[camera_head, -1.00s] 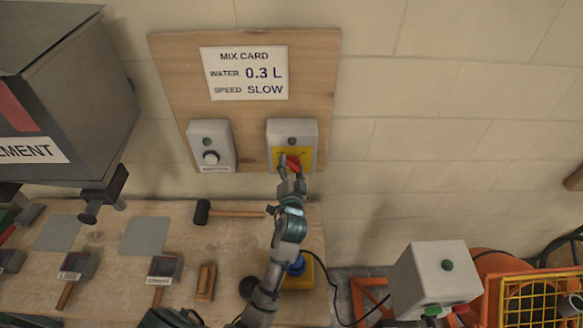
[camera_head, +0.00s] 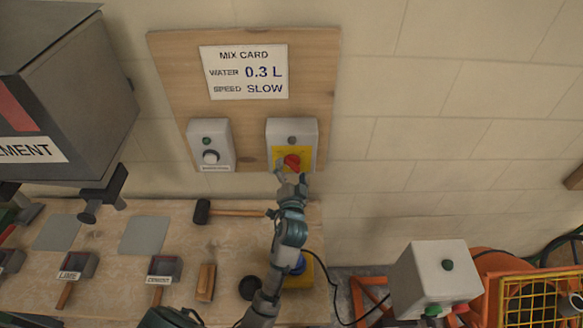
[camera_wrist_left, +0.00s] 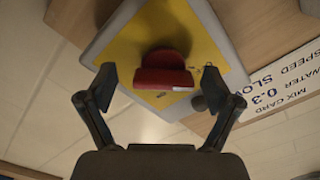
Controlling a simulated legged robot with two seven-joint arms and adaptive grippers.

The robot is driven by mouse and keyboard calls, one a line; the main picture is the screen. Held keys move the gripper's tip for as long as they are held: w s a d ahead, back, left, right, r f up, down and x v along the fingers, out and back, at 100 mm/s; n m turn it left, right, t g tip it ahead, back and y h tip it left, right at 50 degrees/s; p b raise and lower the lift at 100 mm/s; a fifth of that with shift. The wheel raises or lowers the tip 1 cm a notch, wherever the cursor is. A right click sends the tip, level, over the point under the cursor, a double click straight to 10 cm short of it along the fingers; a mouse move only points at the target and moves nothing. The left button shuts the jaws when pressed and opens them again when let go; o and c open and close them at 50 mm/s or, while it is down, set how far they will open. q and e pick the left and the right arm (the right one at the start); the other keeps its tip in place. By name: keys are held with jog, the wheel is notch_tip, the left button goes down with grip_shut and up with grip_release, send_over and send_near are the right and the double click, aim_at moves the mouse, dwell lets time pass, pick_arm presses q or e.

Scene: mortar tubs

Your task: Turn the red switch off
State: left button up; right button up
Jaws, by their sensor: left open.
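The red switch (camera_head: 292,162) is a knob on a yellow plate (camera_head: 306,155) on the front of a grey box (camera_head: 304,130), fixed to a wooden board on the wall. The lamp (camera_head: 292,140) above it looks grey and unlit. My left gripper (camera_head: 291,178) is just below and in front of the knob, open and empty. In the left wrist view the red switch (camera_wrist_left: 163,70) sits between the open fingers (camera_wrist_left: 167,90), with a gap on each side. My right gripper is not in view.
Below, the bench (camera_head: 120,255) holds a hammer (camera_head: 225,211), labelled scoops and a wooden block (camera_head: 206,281). A grey hopper (camera_head: 80,110) hangs at upper left.

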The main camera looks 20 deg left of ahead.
pick_arm(q)
jog(key=v, duration=1)
jog(key=shift+s+d, duration=0.25)
jog(key=shift+s, duration=0.05)
jog(key=shift+f, duration=0.15)
